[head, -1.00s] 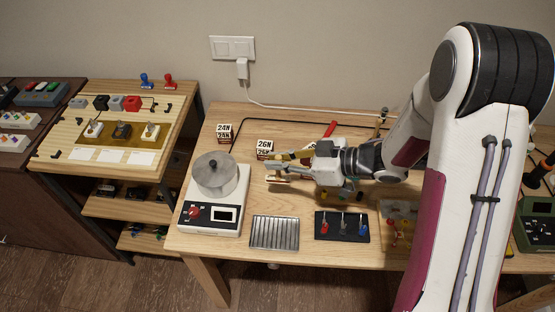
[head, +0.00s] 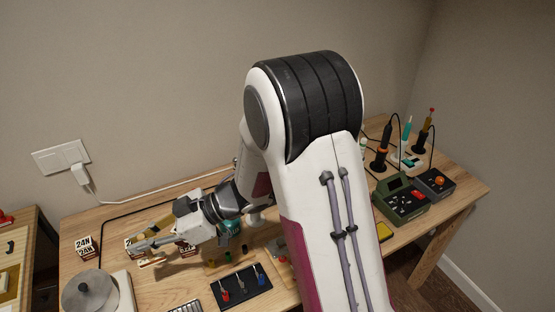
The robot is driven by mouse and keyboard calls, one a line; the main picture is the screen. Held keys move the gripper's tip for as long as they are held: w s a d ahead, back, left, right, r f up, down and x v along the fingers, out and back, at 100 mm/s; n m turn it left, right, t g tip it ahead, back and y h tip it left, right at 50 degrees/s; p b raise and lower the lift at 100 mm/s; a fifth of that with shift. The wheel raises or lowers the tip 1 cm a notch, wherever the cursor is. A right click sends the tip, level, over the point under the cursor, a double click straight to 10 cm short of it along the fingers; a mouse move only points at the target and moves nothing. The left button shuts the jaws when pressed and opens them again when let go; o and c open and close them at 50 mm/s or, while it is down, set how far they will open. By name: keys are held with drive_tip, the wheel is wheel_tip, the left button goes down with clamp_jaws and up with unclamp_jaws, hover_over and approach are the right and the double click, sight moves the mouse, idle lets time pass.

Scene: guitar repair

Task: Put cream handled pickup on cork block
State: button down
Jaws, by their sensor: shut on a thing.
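My gripper (head: 147,252) is low over the left part of the wooden workbench, with its fingers pointing left. It is shut on a small cream piece (head: 152,262), which looks like the cream handled pickup. The fingers hide part of this piece, and its handle is too small to make out. The held piece appears just above the bench, in front of a label block. I cannot pick out the cork block for certain.
A label block marked 24N (head: 85,246) stands left of my gripper, and others stand close behind it. A green device (head: 402,200) and upright tools stand at the right.

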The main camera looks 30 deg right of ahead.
drive_tip(key=shift+r, duration=1.45)
drive_tip(key=shift+w+d, duration=0.15)
drive_tip(key=shift+w, duration=0.1)
drive_tip(key=w+d+f+m+t+h, duration=0.1)
drive_tip(key=w+d+m+t+h, duration=0.45)
drive_tip(key=w+d, duration=1.7)
drive_tip(key=w+d+r+m+t+h, duration=0.1)
drive_tip(key=w+d+m+t+h, duration=0.2)
drive_tip(key=d, duration=1.2)
drive_tip(key=w+d+m+t+h, duration=0.25)
drive_tip(key=w+d+m, duration=0.2)
drive_tip(key=d, duration=0.95)
drive_tip(key=shift+g, duration=0.5)
drive_tip(key=shift+s+f, duration=0.15)
drive_tip(key=shift+f, duration=2.3)
drive_tip(key=shift+a, duration=0.1)
